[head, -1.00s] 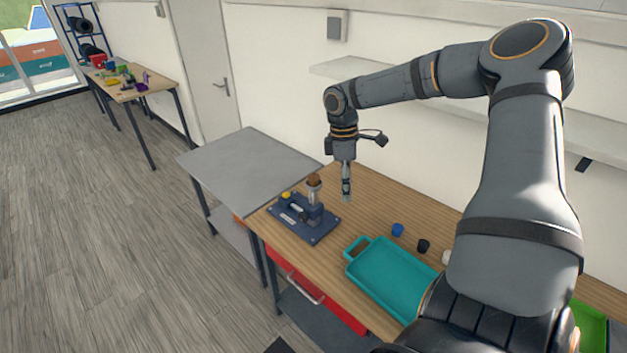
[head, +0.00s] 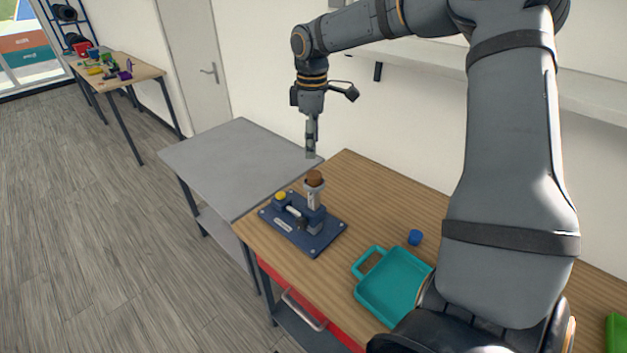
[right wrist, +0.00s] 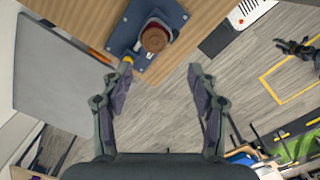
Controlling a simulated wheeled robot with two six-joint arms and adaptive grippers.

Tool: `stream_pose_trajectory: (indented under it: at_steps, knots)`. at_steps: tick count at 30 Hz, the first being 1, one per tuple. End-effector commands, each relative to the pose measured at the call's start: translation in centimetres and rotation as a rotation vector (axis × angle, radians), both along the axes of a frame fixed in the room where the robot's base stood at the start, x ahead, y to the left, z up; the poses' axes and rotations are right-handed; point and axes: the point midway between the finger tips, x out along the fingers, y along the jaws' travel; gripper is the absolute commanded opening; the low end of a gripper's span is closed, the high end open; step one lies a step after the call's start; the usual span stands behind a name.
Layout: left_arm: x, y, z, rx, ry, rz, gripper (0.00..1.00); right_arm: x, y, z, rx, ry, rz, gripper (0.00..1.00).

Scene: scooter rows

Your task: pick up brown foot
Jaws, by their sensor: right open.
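The brown foot (head: 314,178) is a round brown piece on top of the light post of a blue fixture (head: 302,228), near the left end of the wooden bench. In the right wrist view the brown foot (right wrist: 154,38) is seen from above, past the fingertips and roughly between their lines. My right gripper (head: 311,153) points down above and slightly behind the foot, apart from it. It is open and empty, its fingers spread wide in the right wrist view (right wrist: 160,70). A small dark gripper-like shape (right wrist: 293,47) at that view's right edge may be my left gripper; its jaws are unclear.
A teal tray (head: 369,262) and a blue cap (head: 415,237) are on the bench (head: 372,195), right of the fixture. A yellow knob (head: 280,196) sits on the fixture's left. A grey table (head: 235,160) adjoins on the left, its top clear. A wall shelf runs behind.

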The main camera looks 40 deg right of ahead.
Motion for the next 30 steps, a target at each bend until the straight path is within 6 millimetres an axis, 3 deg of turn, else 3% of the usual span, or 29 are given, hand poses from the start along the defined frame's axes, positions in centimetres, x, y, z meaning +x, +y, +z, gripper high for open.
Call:
stream_pose_trajectory:
  at_steps: [6, 12, 16, 22, 30]
  knots:
    - [0.6, 0.0, 1.1, 0.0, -0.01, -0.001, 0.4, -0.1, 0.0, -3.6, 0.002, 0.006, 0.0, 0.6]
    - [2.1, -0.3, 1.3, -0.004, -0.033, -0.001, 0.4, 0.0, -0.1, -4.7, 0.001, 0.002, 0.0, 0.6]
    - [2.1, -0.6, 2.5, -0.007, -0.033, 0.001, 0.4, 0.0, -0.4, -5.7, 0.002, 0.007, -0.001, 0.6]
    - [1.6, -0.5, 4.0, -0.007, -0.026, 0.001, 0.4, 0.3, -0.8, -9.0, 0.001, 0.005, 0.0, 0.6]
    - [1.5, -0.5, 3.9, -0.007, -0.023, 0.001, 0.4, 0.3, -0.8, -9.9, 0.001, 0.001, 0.0, 0.6]
